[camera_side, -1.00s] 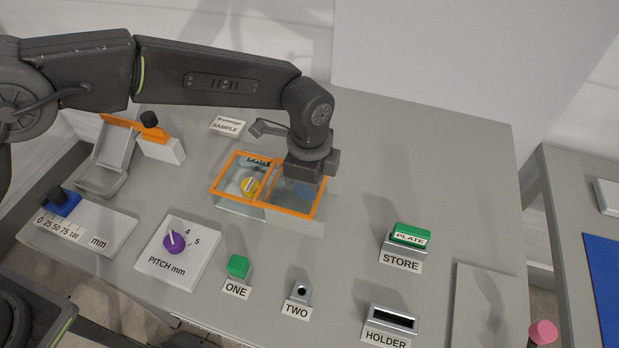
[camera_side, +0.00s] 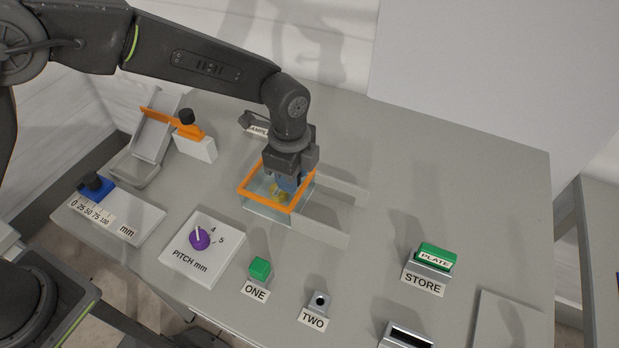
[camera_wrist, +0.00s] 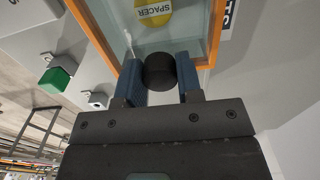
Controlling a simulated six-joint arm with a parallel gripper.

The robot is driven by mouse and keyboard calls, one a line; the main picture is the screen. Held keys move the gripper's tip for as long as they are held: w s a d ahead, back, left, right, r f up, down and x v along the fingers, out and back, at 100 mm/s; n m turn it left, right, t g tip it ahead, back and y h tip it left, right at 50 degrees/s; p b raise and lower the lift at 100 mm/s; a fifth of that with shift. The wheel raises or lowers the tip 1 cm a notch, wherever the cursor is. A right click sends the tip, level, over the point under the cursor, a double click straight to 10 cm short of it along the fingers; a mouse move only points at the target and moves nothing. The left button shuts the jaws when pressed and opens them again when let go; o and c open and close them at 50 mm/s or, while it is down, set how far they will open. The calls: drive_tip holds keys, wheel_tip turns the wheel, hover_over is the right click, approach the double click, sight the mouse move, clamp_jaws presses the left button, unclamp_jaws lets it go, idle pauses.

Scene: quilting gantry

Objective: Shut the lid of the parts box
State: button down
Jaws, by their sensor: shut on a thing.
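The parts box (camera_side: 262,211) has clear walls and stands mid-table in the side view. Its clear, orange-framed lid (camera_side: 264,203) lies over it, and a single orange frame shows there. The lid also shows in the wrist view (camera_wrist: 213,35). My gripper (camera_side: 286,183) is over the lid, pointing down. In the wrist view my gripper (camera_wrist: 160,73) is shut on the lid's round black knob (camera_wrist: 159,66). A yellow spacer (camera_wrist: 156,13) is seen under the clear lid. My gripper hides the lid's far side, so I cannot tell whether a gap is left.
Pale rails (camera_side: 323,223) stretch right of the box, with bare table between them. The pitch dial block (camera_side: 194,262), green button (camera_side: 260,268) and metal block TWO (camera_side: 319,300) stand in front. The green plate (camera_side: 436,254) sits on its store at right.

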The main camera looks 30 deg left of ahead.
drive_tip(key=shift+a, duration=0.3)
drive_tip(key=c, duration=1.1)
unclamp_jaws()
drive_tip(key=o, duration=0.3)
drive_tip(key=shift+d, duration=0.1)
wheel_tip(320, 180, up, 14)
drive_tip(key=shift+f, duration=0.1)
